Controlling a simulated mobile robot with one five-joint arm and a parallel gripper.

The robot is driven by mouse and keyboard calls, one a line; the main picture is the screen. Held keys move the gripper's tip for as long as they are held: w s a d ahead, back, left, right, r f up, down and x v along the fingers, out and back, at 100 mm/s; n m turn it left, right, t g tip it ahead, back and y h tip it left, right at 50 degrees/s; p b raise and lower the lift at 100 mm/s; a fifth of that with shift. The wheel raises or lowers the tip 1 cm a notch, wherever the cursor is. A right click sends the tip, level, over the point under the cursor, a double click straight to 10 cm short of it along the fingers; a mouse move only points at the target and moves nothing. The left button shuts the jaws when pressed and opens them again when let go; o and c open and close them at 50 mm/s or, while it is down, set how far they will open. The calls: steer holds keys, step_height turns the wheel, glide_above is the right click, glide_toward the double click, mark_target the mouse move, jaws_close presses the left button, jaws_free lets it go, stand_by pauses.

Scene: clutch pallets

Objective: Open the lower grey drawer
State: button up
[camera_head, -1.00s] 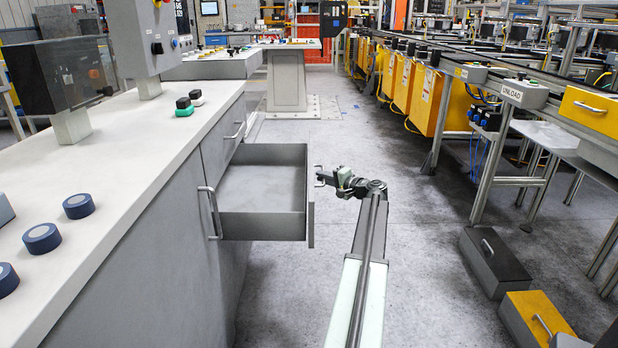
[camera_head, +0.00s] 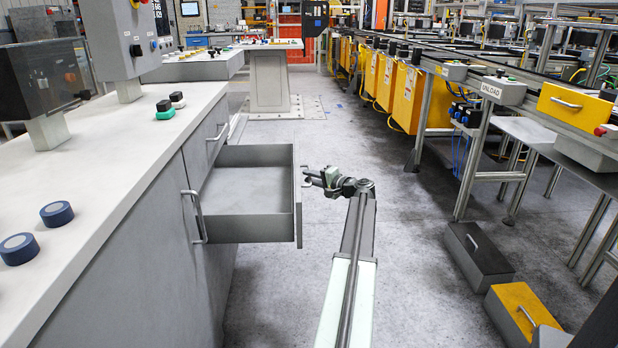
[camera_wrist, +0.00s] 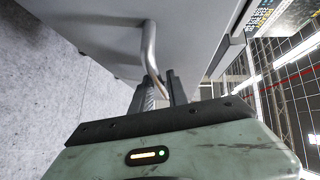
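The grey drawer (camera_head: 250,230) stands pulled well out of the grey cabinet (camera_head: 150,235), and its inside looks empty. My gripper (camera_head: 312,178) is at the outer side of the drawer front, at the drawer's handle. In the wrist view, the curved metal handle (camera_wrist: 149,45) runs down between the two dark fingers of my gripper (camera_wrist: 163,90). The fingers look closed on the bar, one on each side. The far end of the handle is hidden behind the fingers and my gripper's body.
A vertical door handle (camera_head: 195,217) is on the cabinet left of the drawer. A dark grey box (camera_head: 478,255) and a yellow box (camera_head: 522,312) stand on the floor at right, by the conveyor legs. The floor between is clear.

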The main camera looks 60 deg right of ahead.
steer(key=p+v, duration=0.1)
steer(key=v, duration=0.6)
steer(key=shift+s, duration=0.25)
